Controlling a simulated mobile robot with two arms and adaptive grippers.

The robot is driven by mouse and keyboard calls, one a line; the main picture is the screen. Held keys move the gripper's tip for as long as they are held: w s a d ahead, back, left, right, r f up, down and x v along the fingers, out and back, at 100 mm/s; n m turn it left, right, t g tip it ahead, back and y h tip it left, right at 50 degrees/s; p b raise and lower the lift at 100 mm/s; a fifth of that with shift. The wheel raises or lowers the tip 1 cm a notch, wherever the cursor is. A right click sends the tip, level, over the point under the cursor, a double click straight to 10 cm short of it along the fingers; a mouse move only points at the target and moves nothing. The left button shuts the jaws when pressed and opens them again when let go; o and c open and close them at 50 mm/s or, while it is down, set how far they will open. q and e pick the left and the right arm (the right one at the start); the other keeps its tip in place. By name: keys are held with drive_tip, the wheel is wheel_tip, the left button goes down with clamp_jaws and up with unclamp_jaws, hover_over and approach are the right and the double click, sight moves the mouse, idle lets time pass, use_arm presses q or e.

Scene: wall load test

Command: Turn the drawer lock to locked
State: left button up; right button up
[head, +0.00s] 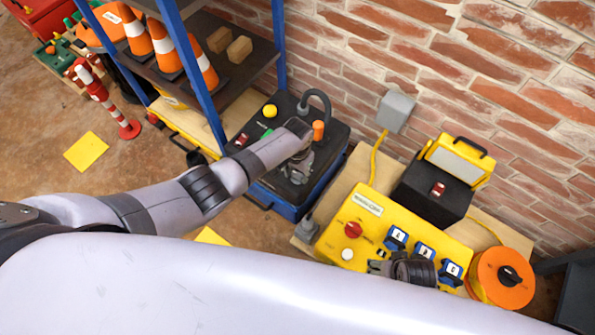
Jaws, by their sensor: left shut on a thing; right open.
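A blue cabinet with a black top (330,138) stands by the brick wall. A handle (257,203) shows low on its front. My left gripper (297,172) points down at the black top, shut on a small part there that its fingers hide. I cannot make out the drawer lock or its setting; it may be under these fingers. My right gripper (378,267) is open, over the yellow control panel (385,218), left of its blue switches.
The panel has a red knob (353,230) and a white button (347,254). A black box with a yellow-framed lamp (455,160) and an orange reel (503,277) stand nearby. A blue-framed shelf (190,75) holds traffic cones. A grey wall box (396,110) has a yellow cable.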

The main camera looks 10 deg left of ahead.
sight(298, 174)
use_arm(q)
drive_tip(key=o, duration=1.1)
drive_tip(key=shift+o, duration=0.2)
wheel_tip(298, 174, up, 12)
idle(0.7)
